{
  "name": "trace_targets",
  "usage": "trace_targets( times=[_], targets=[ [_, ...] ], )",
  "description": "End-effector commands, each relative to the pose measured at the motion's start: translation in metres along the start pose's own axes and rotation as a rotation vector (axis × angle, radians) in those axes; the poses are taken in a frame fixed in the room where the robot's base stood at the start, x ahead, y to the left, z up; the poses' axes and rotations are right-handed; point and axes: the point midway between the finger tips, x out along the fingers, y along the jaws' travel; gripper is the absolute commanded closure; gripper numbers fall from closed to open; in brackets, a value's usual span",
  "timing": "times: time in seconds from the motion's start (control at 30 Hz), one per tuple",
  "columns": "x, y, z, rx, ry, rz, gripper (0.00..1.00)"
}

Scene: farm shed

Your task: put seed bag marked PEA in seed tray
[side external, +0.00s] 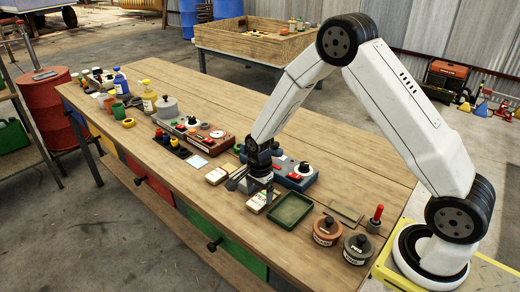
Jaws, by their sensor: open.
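A small pale bag with dark print (258,202) lies on the bench just below and in front of my gripper (252,190). A second pale bag (216,175) lies to its left. The print on both is too small to read, so I cannot tell which is marked PEA. A shallow green tray (290,209), seemingly the seed tray, sits right of the nearer bag and looks empty. My gripper is open and low over the bench. It is close to the nearer bag and partly hides it; I cannot tell if they touch.
Two lidded round pots, brown (326,231) and grey (357,249), stand right of the tray, near a red-handled tool (375,219). A blue-grey box with knobs (297,175) is behind my gripper. Bottles and small items crowd the left. The bench front edge is clear.

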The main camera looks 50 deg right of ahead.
Motion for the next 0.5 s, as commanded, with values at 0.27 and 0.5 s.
trace_targets(
  times=[0.27,0.5],
  targets=[
    [0.024,0.001,0.0,0.0,0.0,0.0,0.09],
    [0.026,0.001,0.0,-0.001,0.0,-0.001,0.09]
  ],
)
